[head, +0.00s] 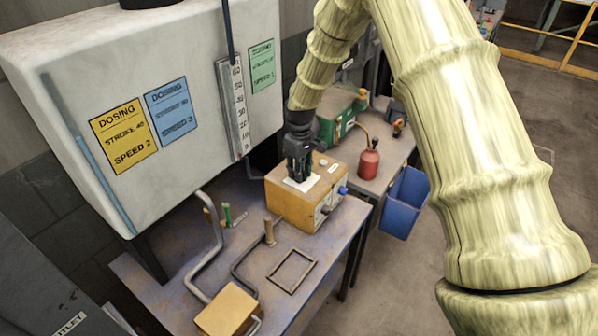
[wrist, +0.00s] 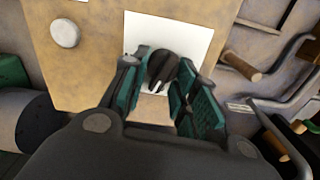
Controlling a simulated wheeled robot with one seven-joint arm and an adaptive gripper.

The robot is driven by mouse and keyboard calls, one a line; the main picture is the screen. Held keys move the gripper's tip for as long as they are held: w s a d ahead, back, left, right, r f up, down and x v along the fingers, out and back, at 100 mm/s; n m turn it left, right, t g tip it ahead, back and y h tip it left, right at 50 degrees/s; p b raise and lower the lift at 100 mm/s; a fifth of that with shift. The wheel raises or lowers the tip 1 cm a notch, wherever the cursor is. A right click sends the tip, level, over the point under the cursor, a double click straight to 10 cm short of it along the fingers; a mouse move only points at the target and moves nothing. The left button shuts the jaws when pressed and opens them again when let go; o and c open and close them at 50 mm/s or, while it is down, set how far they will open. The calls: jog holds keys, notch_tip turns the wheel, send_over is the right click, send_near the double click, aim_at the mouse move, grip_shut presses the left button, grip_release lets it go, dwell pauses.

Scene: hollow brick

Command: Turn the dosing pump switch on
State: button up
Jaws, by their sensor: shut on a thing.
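The dosing pump is a tan box (head: 303,205) on the blue-grey bench, below the white tank. A white plate (wrist: 195,45) lies on its top face. A black rotary knob with a white mark, the switch (wrist: 163,68), stands on this plate in the wrist view. My gripper (head: 297,178) points down onto the plate in the head view and hides the switch there. In the wrist view my gripper (wrist: 172,92) has its green-padded fingers on both sides of the knob, shut on it. The plate's labels cannot be read.
The white tank (head: 190,90) with dosing cards stands close behind left. Pipes (head: 208,255) and a second tan box (head: 227,310) are on the bench at front left. A red oil can (head: 368,160) and green machine (head: 335,120) stand behind right. A blue bin (head: 405,200) is right.

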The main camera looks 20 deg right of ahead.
jog(key=m, duration=0.2)
jog(key=m+b, duration=0.1)
jog(key=m, duration=0.1)
jog(key=shift+d, duration=0.3)
jog(key=m+b, duration=0.1)
jog(key=m, duration=0.3)
jog(key=shift+d+m, duration=0.15)
jog(key=shift+m, duration=0.25)
jog(key=m, duration=0.4)
jog(key=shift+d, duration=0.1)
jog(key=shift+s+r+m, duration=0.1)
jog(key=shift+s+m, duration=0.1)
jog(key=shift+m, duration=1.7)
jog(key=shift+d, duration=0.1)
jog(key=o, duration=0.9)
jog(key=shift+o, duration=0.2)
notch_tip(320, 180, up, 12)
